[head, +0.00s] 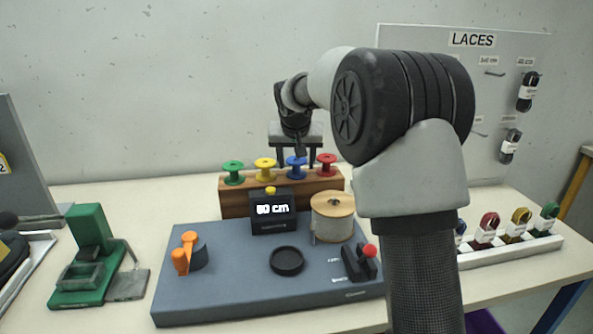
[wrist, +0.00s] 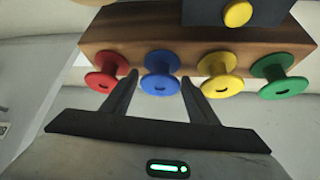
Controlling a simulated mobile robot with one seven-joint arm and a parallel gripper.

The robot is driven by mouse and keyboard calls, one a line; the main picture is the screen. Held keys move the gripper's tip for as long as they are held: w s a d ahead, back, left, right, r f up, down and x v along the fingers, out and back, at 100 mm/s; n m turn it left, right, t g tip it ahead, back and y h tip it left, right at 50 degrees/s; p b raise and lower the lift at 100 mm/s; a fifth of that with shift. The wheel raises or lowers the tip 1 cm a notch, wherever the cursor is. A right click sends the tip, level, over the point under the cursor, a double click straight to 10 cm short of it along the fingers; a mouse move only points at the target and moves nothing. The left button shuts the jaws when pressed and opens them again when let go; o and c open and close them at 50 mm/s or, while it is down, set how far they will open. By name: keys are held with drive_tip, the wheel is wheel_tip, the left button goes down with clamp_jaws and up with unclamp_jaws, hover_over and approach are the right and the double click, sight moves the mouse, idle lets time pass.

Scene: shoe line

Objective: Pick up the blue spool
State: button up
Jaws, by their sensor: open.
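The blue spool (head: 297,168) stands on the wooden block (head: 235,203) between the yellow spool (head: 265,169) and the red spool (head: 326,164). In the wrist view the blue spool (wrist: 160,72) lies between the two fingers of my gripper (wrist: 154,85). The fingers are open, one on each side of it, and hold nothing. In the head view my gripper (head: 297,160) is above the block, over the blue spool. I cannot tell whether a finger touches the spool. The green spool (head: 233,172) is at the left end.
A grey-blue board (head: 225,295) in front of the block carries a display box (head: 272,213), a thread reel (head: 333,217), an orange part (head: 186,254) and a red-knobbed lever (head: 360,262). A green device (head: 90,260) stands left. A white lace tray (head: 510,251) is right.

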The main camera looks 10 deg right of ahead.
drive_tip(key=c, duration=0.8)
drive_tip(key=shift+r, duration=0.15)
